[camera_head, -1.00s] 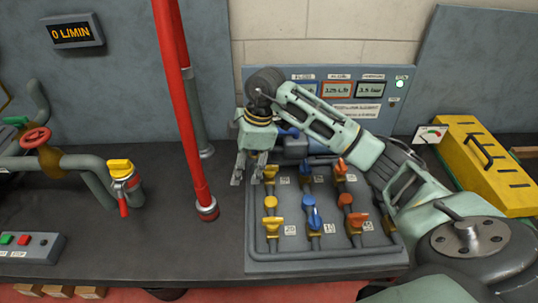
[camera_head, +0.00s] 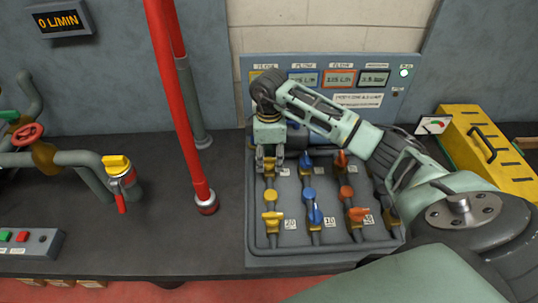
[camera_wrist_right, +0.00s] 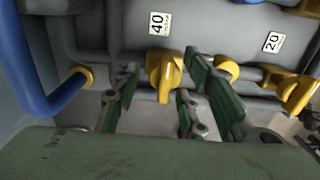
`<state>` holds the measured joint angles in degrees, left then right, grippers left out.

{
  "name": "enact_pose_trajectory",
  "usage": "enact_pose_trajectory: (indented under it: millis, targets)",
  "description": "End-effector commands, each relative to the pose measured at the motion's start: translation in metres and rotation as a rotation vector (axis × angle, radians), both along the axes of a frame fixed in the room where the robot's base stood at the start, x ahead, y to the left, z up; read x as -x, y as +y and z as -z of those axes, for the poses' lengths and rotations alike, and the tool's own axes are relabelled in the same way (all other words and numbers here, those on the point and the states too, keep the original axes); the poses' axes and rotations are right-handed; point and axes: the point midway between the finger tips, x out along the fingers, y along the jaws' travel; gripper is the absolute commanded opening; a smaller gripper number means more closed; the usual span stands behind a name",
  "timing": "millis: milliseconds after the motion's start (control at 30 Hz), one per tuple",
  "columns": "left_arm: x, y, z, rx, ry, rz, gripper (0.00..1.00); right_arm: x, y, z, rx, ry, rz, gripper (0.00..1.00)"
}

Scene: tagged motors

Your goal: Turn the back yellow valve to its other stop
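The back yellow valve (camera_wrist_right: 165,75) sits beside the "40" label in the right wrist view, with its handle between my right gripper's two green fingers. My right gripper (camera_wrist_right: 163,90) is open, with a finger on each side of the handle and visible gaps between. In the head view my right gripper (camera_head: 270,166) points down over the back of the left pipe column and mostly hides this valve. The front yellow valve (camera_head: 271,218), by the "20" label, is nearer on the same column; it also shows at the right of the wrist view (camera_wrist_right: 298,92). My left gripper is out of view.
Blue valve (camera_head: 314,213) and orange valve (camera_head: 356,215) stand on neighbouring columns to the right. A red vertical pipe (camera_head: 180,110) stands left of the panel. A thick blue pipe (camera_wrist_right: 35,70) shows left in the wrist view. A yellow case (camera_head: 488,150) lies far right.

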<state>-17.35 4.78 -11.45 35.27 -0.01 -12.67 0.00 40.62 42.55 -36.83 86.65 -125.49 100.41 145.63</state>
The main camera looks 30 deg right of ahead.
Motion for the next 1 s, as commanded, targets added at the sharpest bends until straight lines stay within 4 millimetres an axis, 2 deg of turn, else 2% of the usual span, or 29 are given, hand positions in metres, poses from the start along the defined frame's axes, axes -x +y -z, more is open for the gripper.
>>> enact_pose_trajectory:
  millis: [133, 567, 1000]
  targets:
    - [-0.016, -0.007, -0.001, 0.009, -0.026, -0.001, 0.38, 0.000, 0.000, 0.000, 0.000, 0.000, 0.000, 0.38]
    - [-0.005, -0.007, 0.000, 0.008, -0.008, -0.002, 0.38, 0.000, 0.000, -0.001, 0.001, -0.001, 0.000, 0.01]
    - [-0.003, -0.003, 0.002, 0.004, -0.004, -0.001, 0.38, -0.001, -0.001, -0.001, 0.001, -0.004, -0.058, 0.00]
